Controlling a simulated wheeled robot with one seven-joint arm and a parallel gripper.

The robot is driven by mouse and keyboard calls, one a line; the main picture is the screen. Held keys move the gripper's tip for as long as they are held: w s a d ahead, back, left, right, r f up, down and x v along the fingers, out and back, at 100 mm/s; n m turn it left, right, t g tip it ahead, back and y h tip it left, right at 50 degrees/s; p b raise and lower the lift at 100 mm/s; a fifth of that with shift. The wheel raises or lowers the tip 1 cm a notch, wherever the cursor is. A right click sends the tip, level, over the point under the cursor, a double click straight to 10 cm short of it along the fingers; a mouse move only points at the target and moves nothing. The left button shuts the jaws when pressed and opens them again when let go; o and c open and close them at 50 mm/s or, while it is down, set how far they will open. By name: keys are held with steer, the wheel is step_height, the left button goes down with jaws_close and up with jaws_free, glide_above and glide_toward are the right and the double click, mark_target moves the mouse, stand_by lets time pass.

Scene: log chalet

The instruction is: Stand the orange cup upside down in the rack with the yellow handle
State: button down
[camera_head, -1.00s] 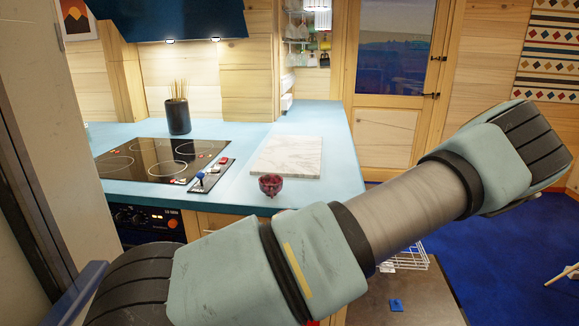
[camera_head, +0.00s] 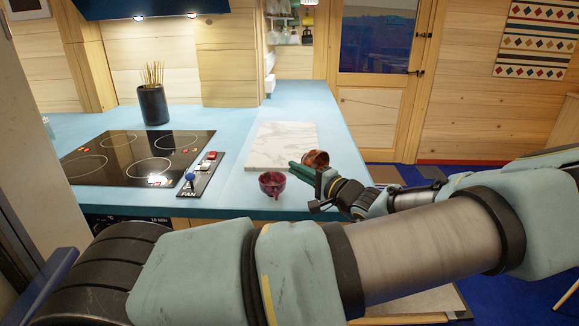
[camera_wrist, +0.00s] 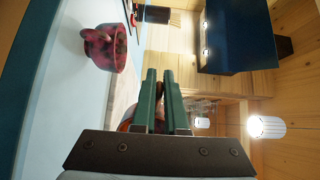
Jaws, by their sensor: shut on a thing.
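The orange cup (camera_head: 316,158) is a small glossy orange-brown cup, held above the right edge of the blue counter near the marble board. My gripper (camera_head: 303,171), with green fingers, is shut on it. In the wrist view, the fingers (camera_wrist: 159,82) are close together, and only slivers of the cup (camera_wrist: 125,125) show beside and behind them. I cannot tell exactly how the cup is tilted. The rack with the yellow handle is not visible now; my arm covers the area at lower right where a white wire rack showed earlier.
A dark red cup (camera_head: 272,184) stands on the blue counter (camera_head: 232,188), left of my gripper; it also shows in the wrist view (camera_wrist: 104,47). Behind it lies a marble board (camera_head: 283,146). A black cooktop (camera_head: 128,157) and a dark pot of sticks (camera_head: 153,105) are further left.

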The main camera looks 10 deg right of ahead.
steer(key=shift+f+b, duration=2.3)
steer(key=shift+f, duration=1.2)
steer(key=c, duration=0.9)
jaws_free()
steer(key=shift+o, duration=0.2)
steer(key=b+v, duration=0.3)
steer(key=v, duration=0.8)
steer(key=shift+w, duration=0.1)
